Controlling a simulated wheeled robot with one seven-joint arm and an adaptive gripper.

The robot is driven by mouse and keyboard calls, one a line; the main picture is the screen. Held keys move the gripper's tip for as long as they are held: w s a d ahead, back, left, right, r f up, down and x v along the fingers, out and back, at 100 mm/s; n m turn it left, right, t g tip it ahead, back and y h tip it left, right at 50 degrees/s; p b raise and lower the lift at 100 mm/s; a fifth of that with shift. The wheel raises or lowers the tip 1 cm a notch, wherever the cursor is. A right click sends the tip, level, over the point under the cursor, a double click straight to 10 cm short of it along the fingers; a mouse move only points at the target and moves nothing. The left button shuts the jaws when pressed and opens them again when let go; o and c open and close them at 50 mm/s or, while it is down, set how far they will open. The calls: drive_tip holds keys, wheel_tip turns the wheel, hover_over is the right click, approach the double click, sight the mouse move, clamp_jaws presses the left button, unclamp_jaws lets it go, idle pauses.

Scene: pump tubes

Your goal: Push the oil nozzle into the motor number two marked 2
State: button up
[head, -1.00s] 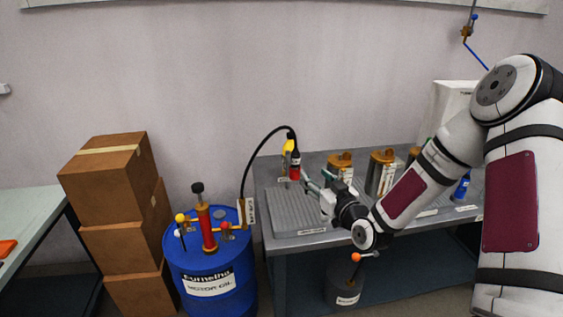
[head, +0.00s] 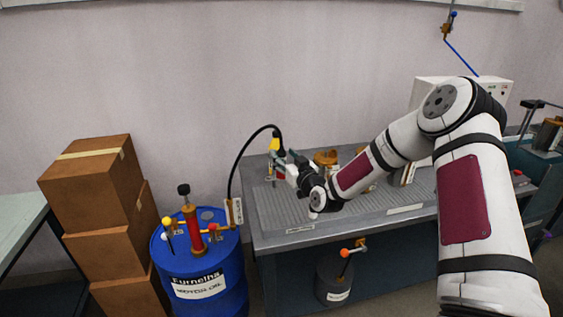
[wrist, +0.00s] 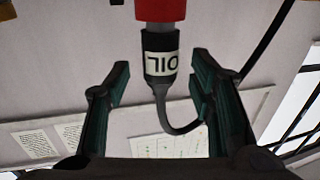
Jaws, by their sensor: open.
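The oil nozzle (head: 275,144) is upright near the back left of the workbench, with a black hose arching from it. In the wrist view the nozzle (wrist: 161,62) has a red part, a black end and a white OIL label. My gripper (wrist: 160,72) is open, with one finger on each side of the nozzle's black end and gaps visible at both sides. In the head view my gripper (head: 279,163) covers part of the nozzle. A brown-topped motor (head: 326,157) stands behind my arm, which hides most of the motors. I cannot read a number 2 on any.
The grey bench (head: 345,215) has clear ribbed room in front. A blue motor oil drum (head: 208,275) with a red pump stands left of it, linked by the hose. Stacked cardboard boxes (head: 92,187) stand further left. A dark can (head: 335,285) is below the bench edge.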

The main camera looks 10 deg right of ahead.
drive_tip(key=shift+x, duration=1.05)
clamp_jaws()
